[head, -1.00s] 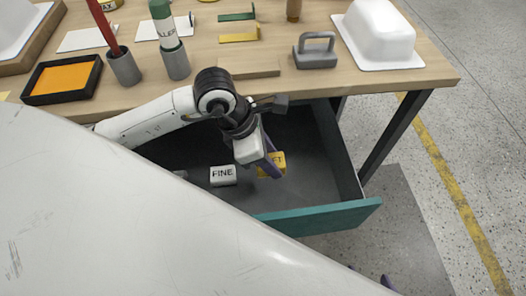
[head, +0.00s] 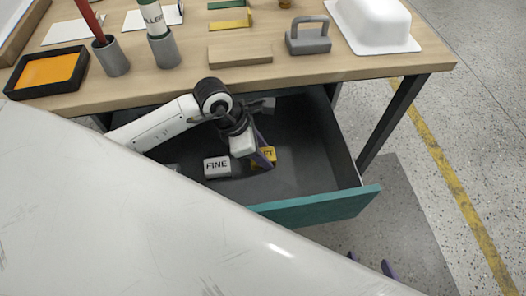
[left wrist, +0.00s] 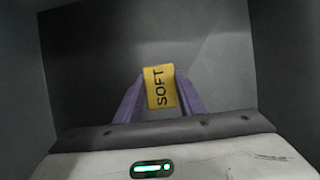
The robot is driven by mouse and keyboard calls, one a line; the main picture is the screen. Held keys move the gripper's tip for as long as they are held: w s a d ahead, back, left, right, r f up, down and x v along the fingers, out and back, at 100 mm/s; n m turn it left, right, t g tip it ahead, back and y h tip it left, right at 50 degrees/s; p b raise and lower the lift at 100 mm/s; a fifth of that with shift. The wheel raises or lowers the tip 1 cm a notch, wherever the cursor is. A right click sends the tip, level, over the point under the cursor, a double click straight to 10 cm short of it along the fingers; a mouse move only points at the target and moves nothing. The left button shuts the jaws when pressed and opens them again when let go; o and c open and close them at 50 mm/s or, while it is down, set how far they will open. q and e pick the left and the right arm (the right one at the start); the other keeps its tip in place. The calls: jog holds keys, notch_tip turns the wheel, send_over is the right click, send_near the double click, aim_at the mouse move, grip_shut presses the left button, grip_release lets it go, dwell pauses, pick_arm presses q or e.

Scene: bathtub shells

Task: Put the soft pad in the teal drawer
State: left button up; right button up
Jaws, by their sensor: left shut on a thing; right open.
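The soft pad (head: 268,154) is a yellow block marked SOFT, inside the open teal drawer (head: 318,207) beneath the bench. My left gripper (head: 264,160) reaches down into the drawer and is shut on the pad. In the left wrist view the pad (left wrist: 160,88) sits between the two purple fingers (left wrist: 158,95), with the grey drawer floor behind it. Whether the pad touches the floor is hard to tell. My right gripper (head: 372,266) shows only as purple fingertips at the bottom, outside the drawer, apart and empty.
A grey block marked FINE (head: 217,167) lies in the drawer left of the pad. The drawer's right part is clear. On the bench (head: 180,85) stand a grey handled block (head: 308,40), a white shell (head: 374,25), a wooden board (head: 240,54) and an orange tray (head: 17,87).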

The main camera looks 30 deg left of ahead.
aim_at(217, 161)
pick_arm(q)
jog(key=shift+f, duration=0.2)
jog(key=o, duration=0.9)
jog(key=shift+o, duration=0.2)
jog(key=shift+r, duration=0.15)
jog(key=shift+r, duration=0.25)
jog(key=v, duration=0.3)
jog(key=shift+a+p, duration=0.1)
jog(key=shift+p, duration=0.3)
jog(key=s+a, duration=0.2)
jog(key=a, duration=0.1)
jog(key=s+a, duration=0.2)
jog(key=a, duration=0.1)
jog(key=s+a, duration=0.3)
jog(key=shift+s+a+f, duration=0.1)
jog(key=shift+a+f, duration=0.1)
